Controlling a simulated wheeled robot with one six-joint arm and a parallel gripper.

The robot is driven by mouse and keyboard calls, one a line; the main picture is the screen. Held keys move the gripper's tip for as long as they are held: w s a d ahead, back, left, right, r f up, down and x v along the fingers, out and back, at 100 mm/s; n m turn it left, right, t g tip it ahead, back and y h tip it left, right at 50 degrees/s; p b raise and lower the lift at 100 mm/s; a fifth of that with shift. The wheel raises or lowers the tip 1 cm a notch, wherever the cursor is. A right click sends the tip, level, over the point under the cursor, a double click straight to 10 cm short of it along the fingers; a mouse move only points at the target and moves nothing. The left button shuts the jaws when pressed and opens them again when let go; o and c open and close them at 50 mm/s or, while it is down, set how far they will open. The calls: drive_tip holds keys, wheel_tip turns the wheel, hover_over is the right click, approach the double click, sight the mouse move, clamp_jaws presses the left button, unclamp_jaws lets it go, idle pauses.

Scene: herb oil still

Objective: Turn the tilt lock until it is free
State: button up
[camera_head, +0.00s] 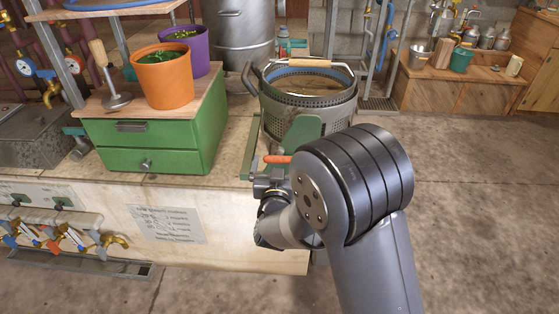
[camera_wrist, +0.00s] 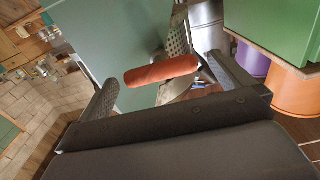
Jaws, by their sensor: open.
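The tilt lock shows as an orange-red grip (camera_head: 278,159) beside the green bracket (camera_head: 303,135) of the perforated metal basket (camera_head: 308,112). In the wrist view the orange grip (camera_wrist: 160,71) lies crosswise between the two fingers of my open gripper (camera_wrist: 163,72). A gap shows at each end of the grip, and I cannot tell whether either finger touches it. A flat green plate (camera_wrist: 110,35) is behind the grip. In the head view my arm hides most of my gripper and the lower part of the lock.
The green drawer box (camera_head: 150,135) stands left of the basket, with an orange pot (camera_head: 165,82) and a purple pot (camera_head: 196,52) on top. A steel drum (camera_head: 240,28) stands behind. Brass taps (camera_head: 112,240) line the bench front at left. The floor at right is clear.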

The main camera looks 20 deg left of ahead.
drive_tip(key=shift+x, duration=1.15)
drive_tip(key=c, duration=0.9)
